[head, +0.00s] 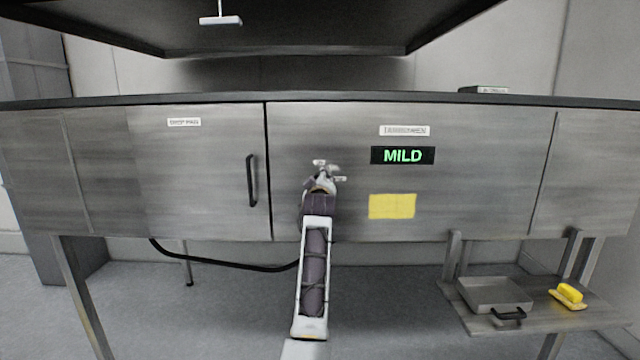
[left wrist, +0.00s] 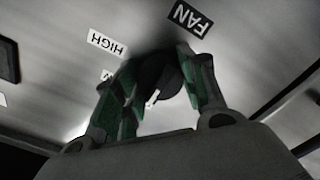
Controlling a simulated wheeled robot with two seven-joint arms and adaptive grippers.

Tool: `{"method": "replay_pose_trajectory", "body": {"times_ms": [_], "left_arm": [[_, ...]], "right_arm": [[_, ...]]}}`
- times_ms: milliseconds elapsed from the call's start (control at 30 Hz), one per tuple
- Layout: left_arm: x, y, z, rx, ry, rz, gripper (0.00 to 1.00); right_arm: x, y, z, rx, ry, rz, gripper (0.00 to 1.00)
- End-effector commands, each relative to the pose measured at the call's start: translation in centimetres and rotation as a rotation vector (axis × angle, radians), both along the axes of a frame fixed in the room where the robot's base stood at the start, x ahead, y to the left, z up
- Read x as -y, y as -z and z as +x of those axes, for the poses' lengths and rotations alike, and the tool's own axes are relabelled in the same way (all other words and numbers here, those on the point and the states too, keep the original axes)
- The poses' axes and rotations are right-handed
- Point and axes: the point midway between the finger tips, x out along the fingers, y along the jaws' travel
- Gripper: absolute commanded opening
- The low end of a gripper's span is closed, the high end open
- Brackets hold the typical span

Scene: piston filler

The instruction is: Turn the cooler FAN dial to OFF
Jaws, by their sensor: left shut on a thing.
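The FAN dial (left wrist: 158,78) is a dark round knob on the grey metal front, seen in the left wrist view. My left gripper (head: 321,180) reaches up to the panel and hides most of the dial in the head view. In the left wrist view its green-padded fingers (left wrist: 160,66) are shut on the dial, one on each side. The FAN label (left wrist: 190,18) and the HIGH label (left wrist: 107,44) are readable; another label is mostly covered by a finger. My right gripper is not in view.
A display (head: 403,155) reads MILD in green, above a blank yellow note (head: 392,206). A door handle (head: 252,180) is left of my gripper. A black hose (head: 220,264) hangs below.

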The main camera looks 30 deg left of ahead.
Motion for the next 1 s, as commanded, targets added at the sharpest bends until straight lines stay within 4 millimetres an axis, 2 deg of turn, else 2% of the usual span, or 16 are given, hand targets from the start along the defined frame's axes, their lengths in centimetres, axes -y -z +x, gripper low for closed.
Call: {"method": "replay_pose_trajectory", "body": {"times_ms": [100,133,267,733,1000], "left_arm": [[-0.1,-0.3,-0.1,0.006,-0.001,0.002,0.17],[-0.1,-0.3,-0.1,0.006,-0.001,0.002,0.45],[0.0,-0.2,0.0,0.004,0.0,0.001,0.62],[0.1,0.0,-0.2,0.001,0.001,0.0,0.63],[1.0,0.0,-1.4,0.001,0.002,0.0,0.63]], "right_arm": [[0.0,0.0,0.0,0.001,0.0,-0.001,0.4],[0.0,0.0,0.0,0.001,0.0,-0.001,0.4],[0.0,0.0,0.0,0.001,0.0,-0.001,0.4],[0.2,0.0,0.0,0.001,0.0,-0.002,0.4],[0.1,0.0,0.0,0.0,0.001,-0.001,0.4]]}}
